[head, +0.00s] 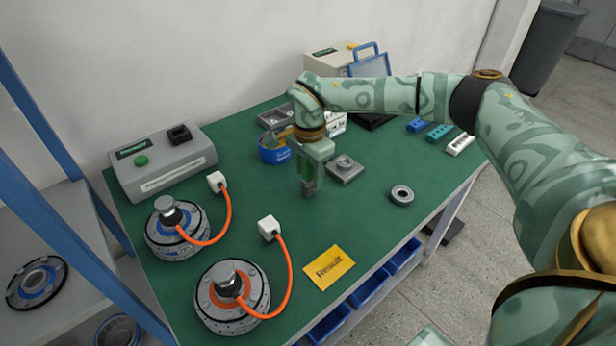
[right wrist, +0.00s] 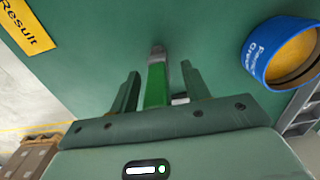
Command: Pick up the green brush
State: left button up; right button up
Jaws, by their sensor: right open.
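The green brush (right wrist: 155,88) shows in the right wrist view as a bright green handle with a grey end pointing away from the gripper. My right gripper (right wrist: 160,69) is open, with one finger on each side of the brush and visible gaps between. In the head view the right gripper (head: 309,188) points down over the middle of the table and mostly hides the brush; a bright green strip shows there. I cannot tell whether the brush touches the mat. My left gripper is not in view.
A blue tin (head: 273,153) stands just left of the gripper, and a grey square block (head: 345,170) just right. Two hub motors (head: 232,297) with orange cables, a yellow card (head: 330,268) and a grey ring (head: 402,195) lie on the green table. Mat between card and gripper is clear.

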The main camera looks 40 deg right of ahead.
jog(key=shift+r, duration=0.1)
jog(key=c, duration=1)
